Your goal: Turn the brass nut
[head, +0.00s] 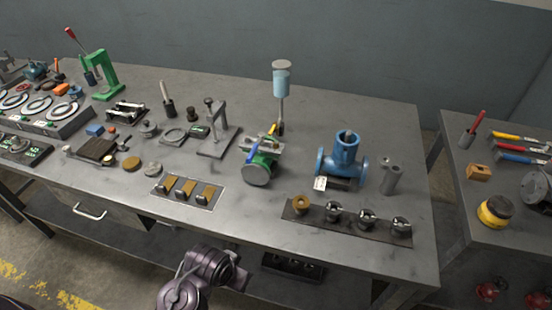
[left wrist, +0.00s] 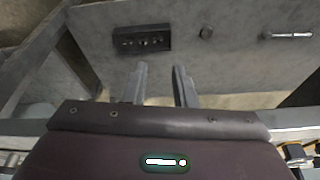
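The brass nut (head: 300,203) is a small gold-coloured ring at the left end of a dark strip (head: 330,229) near the table's front edge. Several dark, silver-topped fittings (head: 334,212) stand in a row to its right on the same strip. My left gripper (left wrist: 160,70) shows in the left wrist view with its two fingers apart and nothing between them. The brass nut cannot be made out in that view. A purple arm part of mine shows at the bottom of the head view, below the table edge. My right gripper is not seen.
A blue flanged valve (head: 345,158) and grey cylinder (head: 392,180) stand behind the strip. A green valve (head: 262,165) and a plate with brass pads (head: 188,190) are to the left. A dark tray (head: 293,267) sits on the lower shelf. A second table (head: 462,205) is at right.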

